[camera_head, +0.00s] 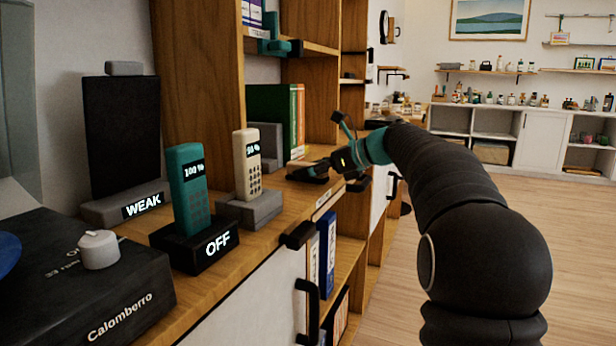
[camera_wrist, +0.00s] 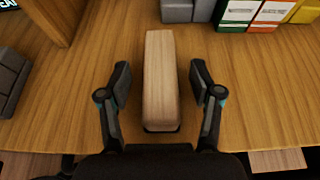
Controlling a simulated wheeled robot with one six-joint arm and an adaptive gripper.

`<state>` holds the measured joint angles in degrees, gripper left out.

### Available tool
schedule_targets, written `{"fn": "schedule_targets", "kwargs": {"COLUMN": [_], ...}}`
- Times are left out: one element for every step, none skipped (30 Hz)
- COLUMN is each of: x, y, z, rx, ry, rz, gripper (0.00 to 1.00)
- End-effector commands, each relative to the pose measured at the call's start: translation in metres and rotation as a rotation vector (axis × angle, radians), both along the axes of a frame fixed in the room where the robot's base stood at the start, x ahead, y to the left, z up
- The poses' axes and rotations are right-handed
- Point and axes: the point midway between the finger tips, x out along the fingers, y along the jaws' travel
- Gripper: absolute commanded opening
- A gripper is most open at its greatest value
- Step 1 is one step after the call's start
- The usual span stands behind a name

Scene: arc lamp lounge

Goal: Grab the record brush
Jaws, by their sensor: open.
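The record brush (camera_wrist: 161,80) is a pale wooden block with a dark underside. It lies on the wooden shelf top in the wrist view, lengthwise between the fingers of my gripper (camera_wrist: 160,90). The fingers are open, one on each side, with a gap between each finger and the brush. In the head view my gripper (camera_head: 318,168) is at the shelf near its front edge, at the end of my black arm. There the brush (camera_head: 307,170) is partly hidden by the gripper.
A white handset (camera_head: 247,165) and a teal handset (camera_head: 187,190) stand in docks left of my gripper. A black turntable (camera_head: 90,290) is at lower left. Binders (camera_head: 275,115) stand behind. Black handles (camera_head: 300,236) jut from the cabinet front. Open floor lies to the right.

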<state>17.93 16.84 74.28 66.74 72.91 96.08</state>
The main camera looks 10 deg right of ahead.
Motion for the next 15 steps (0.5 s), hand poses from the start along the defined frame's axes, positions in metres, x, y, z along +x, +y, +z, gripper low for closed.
{"fn": "schedule_targets", "kwargs": {"x": [0.0023,0.0031,0.0039,0.0042,0.0042,0.0041,0.004,0.004,0.004,0.004,0.0039,0.0039,0.0039,0.0039,0.0039], "y": [0.0043,0.0055,0.0062,0.0063,0.0061,0.0059,0.0059,0.0059,0.0059,0.0058,0.0058,0.0058,0.0058,0.0058,0.0058], "z": [-0.0022,-0.0025,-0.0026,-0.0025,-0.0023,-0.0022,-0.0022,-0.0022,-0.0022,-0.0023,-0.0022,-0.0022,-0.0022,-0.0022,-0.0022], "rx": [0.0,-0.001,-0.001,-0.001,-0.001,-0.001,-0.001,-0.001,-0.001,-0.001,-0.001,-0.001,-0.001,-0.001,-0.001], "ry": [0.0,-0.001,-0.001,-0.001,-0.001,-0.001,-0.001,-0.001,-0.001,-0.001,-0.001,-0.001,-0.001,-0.001,-0.001], "rz": [0.002,0.002,0.0,0.0,-0.001,-0.001,-0.001,-0.001,0.0,0.0,0.0,0.0,0.0,0.0,0.0], "gripper": [0.65,0.65,0.65,0.65,0.65,0.65,0.65,0.65,0.6,0.52,0.45,0.35,0.27,0.2,0.1]}}
